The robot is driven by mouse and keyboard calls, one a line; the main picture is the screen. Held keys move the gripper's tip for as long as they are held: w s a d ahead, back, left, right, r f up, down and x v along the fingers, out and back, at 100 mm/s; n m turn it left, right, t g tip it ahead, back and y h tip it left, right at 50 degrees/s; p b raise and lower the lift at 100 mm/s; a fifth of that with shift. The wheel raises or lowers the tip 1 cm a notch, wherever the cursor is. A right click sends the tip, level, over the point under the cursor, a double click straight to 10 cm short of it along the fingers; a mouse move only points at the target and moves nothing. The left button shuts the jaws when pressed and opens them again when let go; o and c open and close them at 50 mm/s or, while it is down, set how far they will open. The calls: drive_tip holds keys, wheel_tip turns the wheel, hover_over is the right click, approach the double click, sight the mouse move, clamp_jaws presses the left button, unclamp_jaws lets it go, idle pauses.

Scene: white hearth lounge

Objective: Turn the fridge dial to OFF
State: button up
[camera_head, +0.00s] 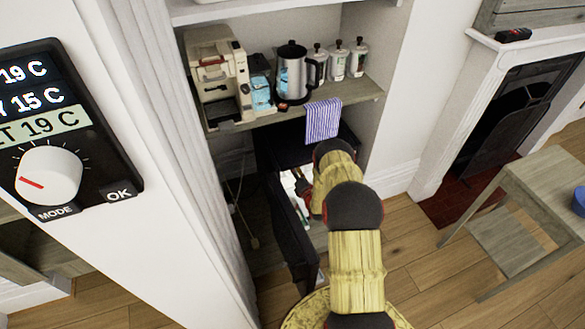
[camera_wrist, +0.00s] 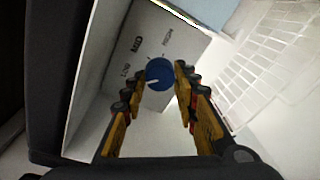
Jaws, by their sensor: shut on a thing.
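The fridge (camera_head: 268,158) is a small dark unit under the shelf, and its dark door (camera_head: 292,240) stands open. My arm reaches into it in the head view, hiding my gripper and the dial there. In the wrist view the dial (camera_wrist: 160,70) is a round blue knob on a pale grey panel (camera_wrist: 185,50). Its white pointer mark aims to the lower left. I read LOW, MID and what looks like HIGH around it; no OFF mark is readable. My gripper (camera_wrist: 154,82) has one yellow-and-black finger on each side of the dial and is shut on it.
A white wire rack (camera_wrist: 275,60) is right of the fingers. Above the fridge, a wooden shelf (camera_head: 345,98) holds a coffee machine (camera_head: 218,75), a kettle (camera_head: 292,75), several bottles and a striped towel (camera_head: 322,120). A thermostat (camera_head: 60,130) is on the near left wall.

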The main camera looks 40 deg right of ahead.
drive_tip(key=n, duration=0.6)
drive_tip(key=shift+a+f+h, duration=0.1)
drive_tip(key=shift+h, duration=0.3)
idle(0.3)
drive_tip(key=o, duration=1.1)
drive_tip(key=shift+c, duration=0.2)
drive_tip(key=shift+o, duration=0.5)
drive_tip(key=v, duration=1.2)
